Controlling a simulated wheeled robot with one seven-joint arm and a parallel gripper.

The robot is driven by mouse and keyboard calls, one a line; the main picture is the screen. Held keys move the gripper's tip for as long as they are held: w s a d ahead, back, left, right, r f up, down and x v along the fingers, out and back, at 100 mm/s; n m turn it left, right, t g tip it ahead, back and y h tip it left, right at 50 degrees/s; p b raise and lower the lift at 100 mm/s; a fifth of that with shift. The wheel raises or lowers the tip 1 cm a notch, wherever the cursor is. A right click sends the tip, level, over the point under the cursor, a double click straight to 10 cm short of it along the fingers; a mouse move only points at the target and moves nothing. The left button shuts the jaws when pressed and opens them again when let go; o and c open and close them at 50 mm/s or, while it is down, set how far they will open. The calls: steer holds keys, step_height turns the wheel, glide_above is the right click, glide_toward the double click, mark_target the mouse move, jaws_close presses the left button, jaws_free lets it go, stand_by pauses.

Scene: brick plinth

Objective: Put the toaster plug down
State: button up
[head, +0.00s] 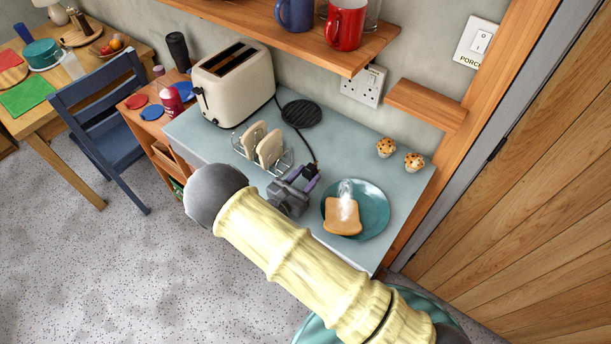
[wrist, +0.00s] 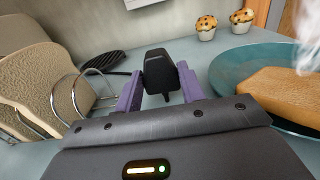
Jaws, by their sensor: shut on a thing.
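The black toaster plug (wrist: 160,72) is between the purple fingers of my gripper (wrist: 161,93) in the wrist view. My gripper (head: 299,181) is shut on it, low over the grey-blue counter (head: 226,165) in the head view. I cannot tell whether the plug touches the counter. A black cord (head: 306,144) runs back from the plug. The cream toaster (head: 233,85) stands at the back left of the counter, with toast-coloured tops in neither slot. The wall socket (head: 364,84) is on the wall behind, apart from the plug.
A wire rack (head: 247,152) with bread slices stands left of my gripper. A teal plate (head: 374,211) with steaming toast (head: 342,216) is close on the right. Counter between disc and muffins is clear.

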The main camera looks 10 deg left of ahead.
steer(key=shift+f, duration=0.1)
steer(key=shift+f, duration=0.1)
steer(key=shift+s+d+f+b, duration=0.1)
steer(key=shift+s+f+b, duration=0.15)
steer(key=shift+f+b, duration=0.25)
steer(key=o, duration=1.3)
steer(key=shift+d+f, duration=0.1)
steer(key=shift+f, duration=0.05)
steer(key=shift+w+r+p, duration=0.1)
steer(key=shift+r+p, duration=0.5)
steer(key=shift+r, duration=0.1)
steer(key=b+v, duration=0.4)
steer(key=v, duration=0.8)
steer(key=shift+w+r, duration=0.1)
steer(key=shift+w, duration=0.05)
steer(key=shift+a, duration=0.25)
